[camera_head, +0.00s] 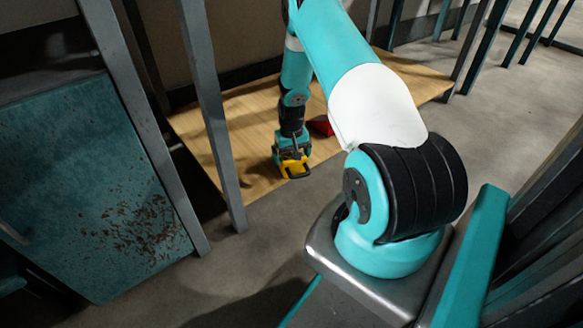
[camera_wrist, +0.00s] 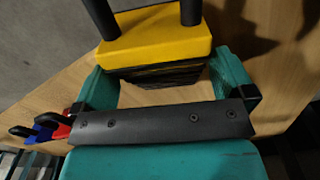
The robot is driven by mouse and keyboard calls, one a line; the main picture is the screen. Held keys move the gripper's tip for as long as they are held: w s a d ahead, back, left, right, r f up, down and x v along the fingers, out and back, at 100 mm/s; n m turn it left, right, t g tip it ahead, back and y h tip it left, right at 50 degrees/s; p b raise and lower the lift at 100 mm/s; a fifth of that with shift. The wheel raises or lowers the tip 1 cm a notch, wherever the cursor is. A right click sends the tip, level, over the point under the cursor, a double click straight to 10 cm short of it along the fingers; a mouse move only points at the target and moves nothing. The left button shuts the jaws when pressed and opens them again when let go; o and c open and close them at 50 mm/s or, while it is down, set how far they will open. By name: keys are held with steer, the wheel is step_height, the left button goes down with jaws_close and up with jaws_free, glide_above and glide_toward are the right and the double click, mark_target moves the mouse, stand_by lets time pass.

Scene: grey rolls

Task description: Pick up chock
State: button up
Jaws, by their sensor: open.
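The likely chock is a yellow block with a black ribbed side and black bars like a handle. In the wrist view the chock (camera_wrist: 155,42) sits at the far end of my gripper (camera_wrist: 165,78), its ribbed side reaching between the two teal fingers. The fingers are spread apart, with bare wood showing between them. In the head view the chock (camera_head: 291,167) is at the tip of my gripper (camera_head: 290,150), low over or on the wooden board. I cannot tell whether the fingers touch it; part of it is hidden by the gripper.
A red object (camera_head: 320,126) lies on the wooden board (camera_head: 245,120) just right of my gripper. Red and blue pieces with black loops (camera_wrist: 48,128) show at left in the wrist view. A grey metal post (camera_head: 212,110) stands close to the left.

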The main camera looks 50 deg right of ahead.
steer(key=shift+f, duration=0.7)
steer(key=shift+r, duration=0.15)
steer(key=c, duration=1)
